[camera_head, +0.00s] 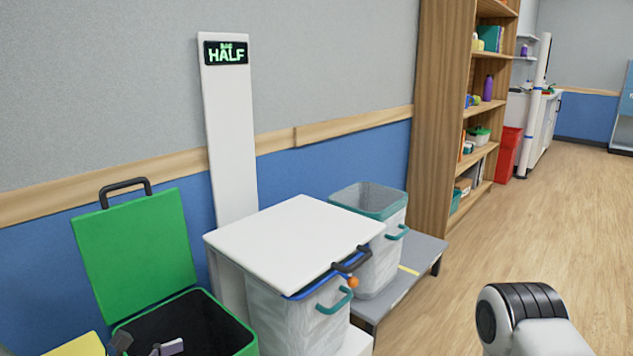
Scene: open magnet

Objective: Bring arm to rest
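My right arm shows only as a white link with a black ribbed joint at the lower right; its gripper is out of view. Small dark and grey parts show at the bottom left, in front of the green bin (160,240). They may be the tips of my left gripper (145,346), but they are cut off by the frame edge, so its opening and any hold are unclear. The green bin's lid stands open against the wall. Beside it, a white lid (295,240) lies over a bin with a clear liner (300,320).
An open bin with teal handles (368,201) stands on a low grey platform (425,255). A white post with a HALF display (227,53) rises behind. A yellow surface (75,346) shows at the lower left. Wooden shelves (440,110) stand beyond. Floor at right is clear.

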